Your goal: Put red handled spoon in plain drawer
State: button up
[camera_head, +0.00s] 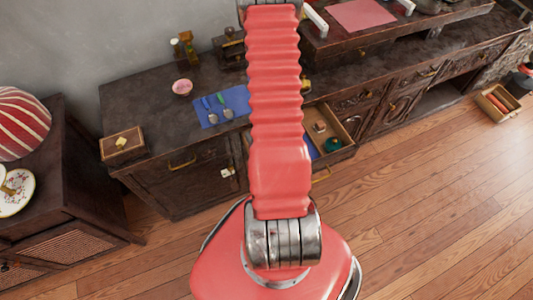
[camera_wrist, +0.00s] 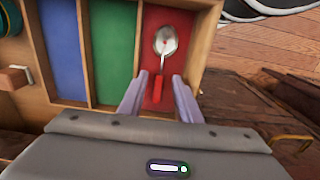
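In the wrist view, a spoon with a red handle (camera_wrist: 157,88) and a silver bowl (camera_wrist: 166,40) lies over the red section (camera_wrist: 192,28) of an open wooden drawer (camera_wrist: 206,20). My gripper (camera_wrist: 159,77) is open, with one pale finger on each side of the red handle and gaps visible between. I cannot tell whether the fingers reach down to the drawer floor. Green (camera_wrist: 112,45) and blue (camera_wrist: 62,50) sections lie to the left, with no spoon visible. In the head view, the open drawer (camera_head: 345,153) is partly hidden behind my arm, and my gripper is hidden.
A blue mat (camera_head: 238,96) on the dark cabinet top (camera_head: 160,107) holds a blue-handled spoon (camera_head: 210,112) and a green-handled spoon (camera_head: 226,109). A teal object (camera_head: 333,145) sits in the open drawer. A wooden box (camera_head: 122,146) stands at the cabinet's left end.

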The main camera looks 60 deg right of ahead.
notch_tip(320, 180, up, 10)
jog(key=shift+r, duration=0.15)
dwell(0.6)
dwell(0.6)
jog(key=w+a+r+n+t, duration=0.1)
jog(key=w+a+r, duration=0.25)
jog(key=r, duration=0.25)
jog(key=w+a+r+n+h, duration=0.1)
jog(key=w+a+r, duration=0.25)
jog(key=r, duration=0.35)
jog(key=w+a+r+n+t, duration=0.1)
jog(key=w+a+r, duration=0.2)
jog(key=a+r, duration=0.25)
jog(key=s+a+r+n+t, duration=0.1)
jog(key=s+a+r, duration=0.2)
jog(key=a+r, duration=0.5)
jog(key=s+a+r+n+t+y, duration=0.1)
jog(key=s+a+r, duration=0.3)
jog(key=a+r, duration=0.5)
jog(key=shift+a+r+n+t, duration=0.2)
jog(key=shift+a+n+t, duration=0.25)
jog(key=shift+n+t, duration=0.2)
